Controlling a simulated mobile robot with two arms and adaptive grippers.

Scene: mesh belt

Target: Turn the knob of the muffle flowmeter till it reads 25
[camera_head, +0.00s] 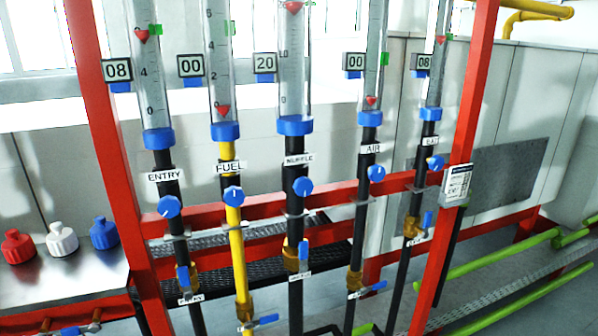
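The muffle flowmeter (291,60) is the middle clear tube, with a blue collar at its foot and a black pipe below. Its label (298,160) reads MUFFLE. Its blue knob (303,186) sits on the black pipe just below the label. Its display (265,63) to the left of the tube reads 20. A red float shows near the top edge of the picture inside the tube. Neither of my grippers is in view.
Entry (158,80), fuel (221,80), air (373,70) and a partly blurred-label flowmeter (437,70) flank it, each with a blue knob. Red posts (105,140) frame the rack. Red, white and blue bottles stand on a metal table (75,285) at left.

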